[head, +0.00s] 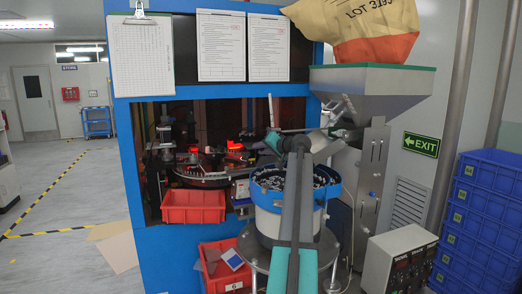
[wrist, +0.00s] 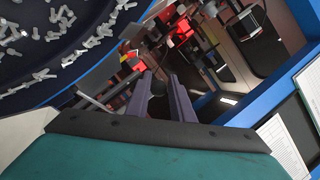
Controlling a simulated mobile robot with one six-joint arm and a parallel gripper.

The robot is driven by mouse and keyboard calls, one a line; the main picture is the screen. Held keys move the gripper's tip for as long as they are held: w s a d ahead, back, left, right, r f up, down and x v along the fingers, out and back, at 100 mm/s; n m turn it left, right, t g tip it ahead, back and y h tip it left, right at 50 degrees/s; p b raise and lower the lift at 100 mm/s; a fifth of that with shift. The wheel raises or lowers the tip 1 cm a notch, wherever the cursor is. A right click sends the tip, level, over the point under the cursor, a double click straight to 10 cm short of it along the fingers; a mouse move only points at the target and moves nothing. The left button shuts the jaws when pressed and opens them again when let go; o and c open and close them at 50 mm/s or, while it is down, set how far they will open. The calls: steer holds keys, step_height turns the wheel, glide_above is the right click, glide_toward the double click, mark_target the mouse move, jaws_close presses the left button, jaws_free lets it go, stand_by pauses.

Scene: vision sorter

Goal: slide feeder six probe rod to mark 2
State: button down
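My gripper (wrist: 160,82) shows in the wrist view with its two dark fingers apart and a gap between them. A small dark rounded part (wrist: 157,73) lies beyond the fingertips; I cannot tell whether it touches them. A grey rod-like piece (wrist: 92,103) lies left of the fingers, and I cannot tell whether it is the probe rod. In the head view my gripper (head: 270,142) is above the left rim of the blue bowl feeder (head: 262,198), and its fingers are hard to make out. No mark numbers are readable, and the feeder six label is not visible.
The bowl holds many small pale parts. A grey hopper (head: 375,85) with a sack (head: 355,30) stands at the right. The blue machine frame (head: 128,150) encloses a turntable (head: 203,180). A red bin (head: 193,207) sits before it. Blue crates (head: 485,210) and a control box (head: 400,262) stand right.

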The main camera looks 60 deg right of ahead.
steer(key=shift+d+f, duration=0.1)
steer(key=f+b, duration=0.2)
steer(key=f, duration=0.1)
steer(key=shift+s+d, duration=0.15)
steer(key=shift+s, duration=0.05)
stand_by(0.3)
steer(key=c, duration=1.6)
jaws_free()
steer(key=shift+r, duration=0.1)
steer(key=shift+r, duration=0.15)
